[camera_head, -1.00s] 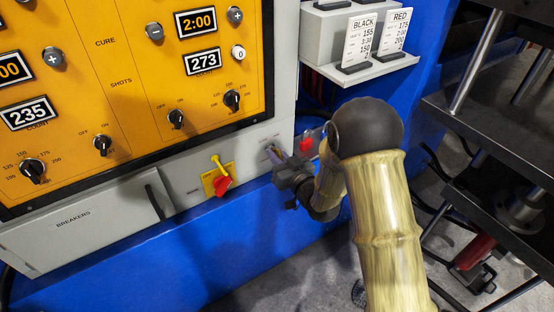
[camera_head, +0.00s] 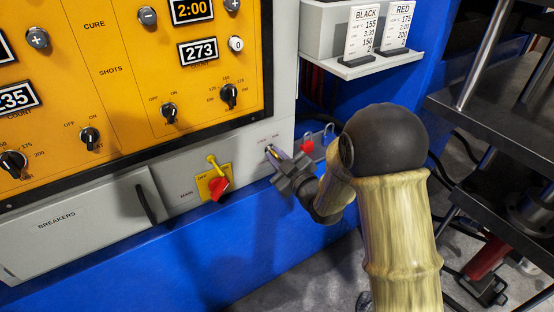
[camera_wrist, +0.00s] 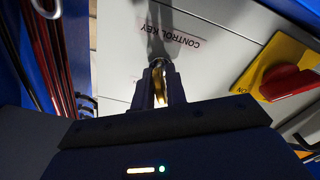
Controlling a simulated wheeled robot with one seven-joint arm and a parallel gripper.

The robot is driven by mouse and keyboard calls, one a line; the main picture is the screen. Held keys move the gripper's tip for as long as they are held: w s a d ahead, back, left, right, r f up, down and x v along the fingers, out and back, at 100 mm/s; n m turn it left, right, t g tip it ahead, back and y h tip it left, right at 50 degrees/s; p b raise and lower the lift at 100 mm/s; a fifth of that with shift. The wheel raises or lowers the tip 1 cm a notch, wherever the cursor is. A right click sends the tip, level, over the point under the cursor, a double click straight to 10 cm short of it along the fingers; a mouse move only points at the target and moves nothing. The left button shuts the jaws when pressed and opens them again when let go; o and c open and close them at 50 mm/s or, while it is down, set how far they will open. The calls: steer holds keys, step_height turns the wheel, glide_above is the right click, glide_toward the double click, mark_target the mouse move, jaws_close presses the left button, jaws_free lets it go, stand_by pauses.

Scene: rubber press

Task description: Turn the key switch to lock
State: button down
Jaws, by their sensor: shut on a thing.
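The key switch (camera_wrist: 156,64) is on the grey lower panel, beside the printed words "CONTROL KEY" in the wrist view. A brass-coloured key (camera_wrist: 160,88) sits at the switch, between my fingers. My gripper (camera_head: 277,160) is at the panel in the head view and its fingers are shut on the key. In the head view the fingers cover most of the key and switch, and the small labels beside them are too small to read for certain. The wrist view also shows the gripper (camera_wrist: 160,92) close to the panel face.
A red rotary main switch (camera_head: 219,185) on a yellow plate, with a yellow lever above, is left of my gripper. A red padlock (camera_head: 308,147) hangs just to the right. A card shelf (camera_head: 375,66) is above right. Blue casing lies below.

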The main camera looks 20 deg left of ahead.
stand_by(0.3)
steer(key=c, duration=1.6)
jaws_free()
steer(key=shift+o, duration=0.2)
steer(key=p+v, duration=1.4)
steer(key=v, duration=0.3)
steer(key=shift+s, duration=0.3)
steer(key=shift+w+d, duration=0.1)
